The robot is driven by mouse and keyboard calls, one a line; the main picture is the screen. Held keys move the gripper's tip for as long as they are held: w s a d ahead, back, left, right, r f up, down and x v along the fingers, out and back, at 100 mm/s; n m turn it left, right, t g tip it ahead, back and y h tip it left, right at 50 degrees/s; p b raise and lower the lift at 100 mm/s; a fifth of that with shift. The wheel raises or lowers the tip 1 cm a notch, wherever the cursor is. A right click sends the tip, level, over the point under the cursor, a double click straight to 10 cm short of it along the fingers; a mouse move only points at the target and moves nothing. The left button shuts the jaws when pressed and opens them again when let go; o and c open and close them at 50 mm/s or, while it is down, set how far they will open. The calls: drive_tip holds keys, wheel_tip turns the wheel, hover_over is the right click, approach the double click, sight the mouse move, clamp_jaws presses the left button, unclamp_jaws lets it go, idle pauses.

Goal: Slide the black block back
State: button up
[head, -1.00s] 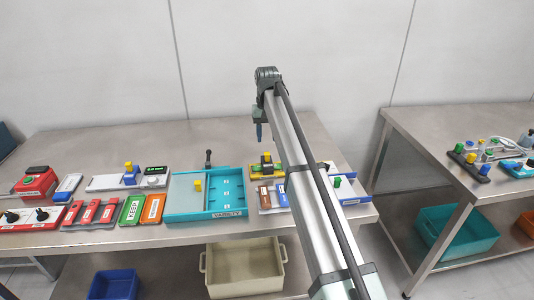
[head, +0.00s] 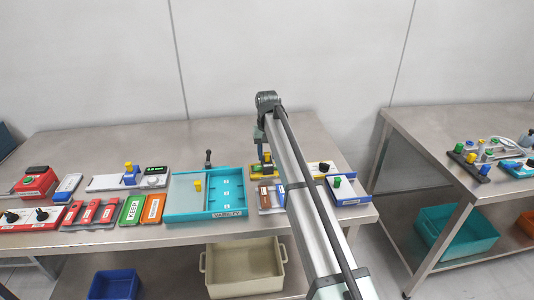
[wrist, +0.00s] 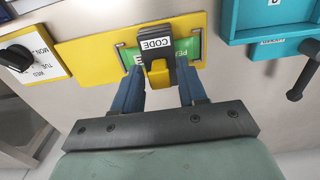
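The black block (wrist: 153,31) carries a white CODE label and sits on a yellow base (wrist: 90,53) in the wrist view. A green strip with partly covered lettering shows on either side of it. A yellow piece (wrist: 158,75) sticks out from the block toward my gripper. My gripper (wrist: 159,68) is open, with one blue finger on each side of the block and its yellow piece. Gaps show between fingers and block; whether either finger touches it I cannot tell. In the head view my arm partly hides the yellow base (head: 259,173).
A turquoise VARIETY tray (head: 206,213) stands left of the yellow base. A panel with a black knob (wrist: 15,57) and day names lies on the other side. A dark upright handle (head: 208,158) stands behind the tray. The rear tabletop is largely clear.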

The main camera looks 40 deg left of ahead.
clamp_jaws()
idle(0.3)
drive_tip(key=w+d, duration=0.9)
drive_tip(key=shift+w+d, duration=0.1)
drive_tip(key=shift+w, duration=0.05)
drive_tip(key=shift+o, duration=0.5)
unclamp_jaws()
drive_tip(key=shift+r, duration=0.1)
wheel_tip(320, 180, up, 14)
drive_tip(key=shift+f, duration=0.2)
idle(0.4)
